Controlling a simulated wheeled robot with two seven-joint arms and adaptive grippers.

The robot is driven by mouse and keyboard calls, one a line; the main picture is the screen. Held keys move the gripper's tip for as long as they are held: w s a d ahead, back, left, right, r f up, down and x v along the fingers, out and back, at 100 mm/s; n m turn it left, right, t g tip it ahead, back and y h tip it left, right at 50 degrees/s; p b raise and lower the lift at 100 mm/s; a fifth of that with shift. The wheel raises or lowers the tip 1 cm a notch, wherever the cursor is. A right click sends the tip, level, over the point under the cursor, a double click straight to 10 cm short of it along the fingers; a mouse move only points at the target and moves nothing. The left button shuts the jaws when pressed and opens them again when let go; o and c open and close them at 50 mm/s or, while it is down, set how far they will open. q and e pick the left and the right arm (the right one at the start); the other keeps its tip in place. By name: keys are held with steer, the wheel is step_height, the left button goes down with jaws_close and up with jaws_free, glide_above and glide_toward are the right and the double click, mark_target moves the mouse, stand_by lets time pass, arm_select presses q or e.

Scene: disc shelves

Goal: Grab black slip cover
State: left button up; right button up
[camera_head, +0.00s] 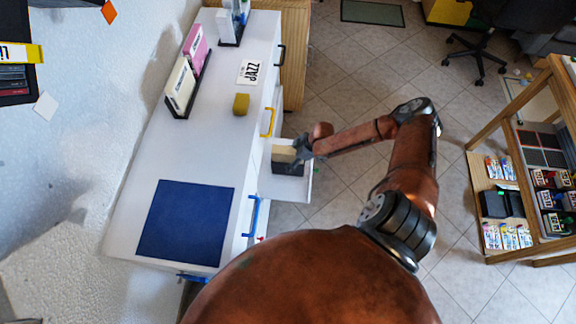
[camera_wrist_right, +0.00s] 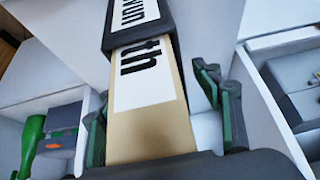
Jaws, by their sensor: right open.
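A black slip cover (camera_wrist_right: 140,37) shows at the top of the right wrist view, around a beige case (camera_wrist_right: 150,125) with black lettering on a white label. The case sticks out of the cover toward me. In the head view the dark cover (camera_head: 289,169) and the beige case (camera_head: 283,154) are in the open white drawer (camera_head: 292,190). My right gripper (camera_head: 304,147) is at the drawer, beside them. Its green-edged fingers (camera_wrist_right: 155,92) are open, one on each side of the case. I cannot tell whether they touch it. My left gripper is not in view.
The white cabinet (camera_head: 150,150) carries a blue mat (camera_head: 187,222), a yellow block (camera_head: 241,103), a JAZZ card (camera_head: 249,72) and a black rack (camera_head: 188,98) with cases. A wooden shelf (camera_head: 500,240) stands at right.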

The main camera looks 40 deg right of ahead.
steer(key=c, duration=1.6)
